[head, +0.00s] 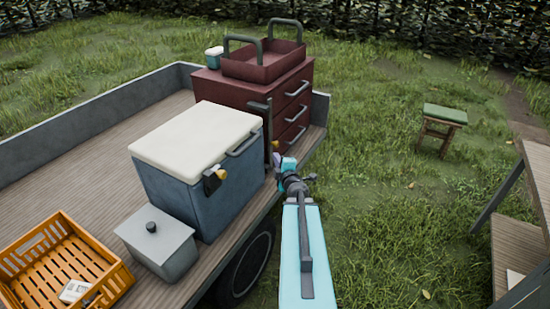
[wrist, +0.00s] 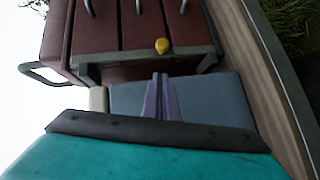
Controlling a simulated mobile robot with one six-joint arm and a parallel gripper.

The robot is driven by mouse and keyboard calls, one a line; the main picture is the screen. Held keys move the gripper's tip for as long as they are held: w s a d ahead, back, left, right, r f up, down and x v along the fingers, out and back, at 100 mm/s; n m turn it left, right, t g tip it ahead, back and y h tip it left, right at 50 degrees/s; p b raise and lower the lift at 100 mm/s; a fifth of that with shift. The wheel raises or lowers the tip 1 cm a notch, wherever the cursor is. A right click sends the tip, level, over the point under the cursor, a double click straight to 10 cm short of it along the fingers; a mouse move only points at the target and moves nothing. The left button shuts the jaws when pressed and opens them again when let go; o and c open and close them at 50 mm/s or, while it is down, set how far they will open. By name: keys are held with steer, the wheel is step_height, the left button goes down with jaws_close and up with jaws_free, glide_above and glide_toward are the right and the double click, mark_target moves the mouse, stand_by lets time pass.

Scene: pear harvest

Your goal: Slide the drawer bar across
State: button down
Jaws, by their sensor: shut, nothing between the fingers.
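The dark red drawer chest (head: 235,92) stands at the back of the trailer, with several drawers and grey handles on its right side. The grey drawer bar (head: 268,130) stands upright along the drawer fronts' near edge. It crosses the wrist view (wrist: 120,57) sideways, with a yellow knob (wrist: 162,46) at its middle. My gripper (head: 277,158) is beside the chest's near corner. In the wrist view its purple fingers (wrist: 160,77) are together and empty, pointing at the bar just below the knob. I cannot tell whether they touch the bar.
A blue cooler (head: 185,187) with a cream lid stands close to the left of my gripper. A grey lidded box (head: 165,258) and an orange crate (head: 115,265) are nearer. A red tray (head: 262,68) sits on the chest. Open grass lies to the right, with a green-topped stool (head: 446,113).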

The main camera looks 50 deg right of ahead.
steer(key=p+v, duration=0.3)
steer(key=p, duration=0.1)
steer(key=shift+s+a+r, duration=0.15)
steer(key=shift+s, duration=0.05)
steer(key=shift+s, duration=0.1)
stand_by(0.9)
